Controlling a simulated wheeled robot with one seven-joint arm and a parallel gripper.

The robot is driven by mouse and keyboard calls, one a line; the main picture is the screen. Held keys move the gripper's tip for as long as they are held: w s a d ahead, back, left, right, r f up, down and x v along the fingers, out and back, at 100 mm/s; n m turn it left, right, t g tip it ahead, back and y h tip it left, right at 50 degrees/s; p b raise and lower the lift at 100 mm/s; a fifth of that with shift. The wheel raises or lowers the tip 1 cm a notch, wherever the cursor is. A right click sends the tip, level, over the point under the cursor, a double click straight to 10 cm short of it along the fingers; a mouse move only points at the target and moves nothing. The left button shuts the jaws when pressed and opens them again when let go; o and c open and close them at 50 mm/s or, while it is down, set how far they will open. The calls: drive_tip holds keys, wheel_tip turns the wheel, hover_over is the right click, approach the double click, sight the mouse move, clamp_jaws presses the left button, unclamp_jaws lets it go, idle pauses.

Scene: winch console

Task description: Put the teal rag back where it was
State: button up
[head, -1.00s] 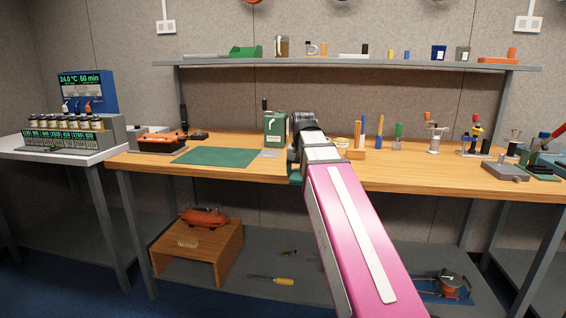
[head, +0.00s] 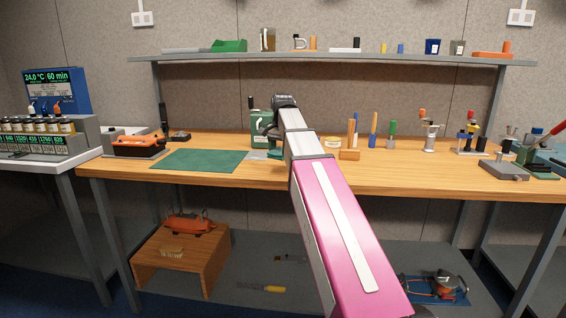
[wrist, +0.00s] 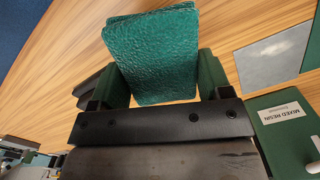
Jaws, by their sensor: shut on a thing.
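The teal rag (wrist: 152,55) is a folded, textured rectangle in the wrist view. My gripper (wrist: 158,82) is shut on it, with a dark green finger at each side of the rag. The rag appears to be above the wooden bench top; the gap below it is hard to judge. In the head view my gripper (head: 274,146) is over the bench, just in front of the green resin can, and its wrist and arm hide most of the rag.
The green can labelled "MIXED RESIN" (wrist: 283,115) stands close beside my gripper. A flat grey plate (wrist: 272,60) and a green mat (head: 200,161) lie nearby. A wooden block with upright tools (head: 350,154) stands to the right. Bare bench (head: 215,183) shows along the front.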

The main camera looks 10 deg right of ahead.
sight(283, 167)
drive_tip(key=shift+w+d+f, duration=0.25)
drive_tip(key=shift+w+f, duration=0.1)
drive_tip(key=shift+w, duration=0.15)
drive_tip(key=shift+w+d+f, duration=0.25)
drive_tip(key=shift+w+f, duration=0.1)
drive_tip(key=shift+w, duration=0.1)
drive_tip(key=shift+f, duration=2)
drive_tip(key=o, duration=1.1)
wheel_tip(283, 167, up, 12)
drive_tip(key=shift+w+d+r, duration=0.1)
drive_tip(key=shift+w+d, duration=0.05)
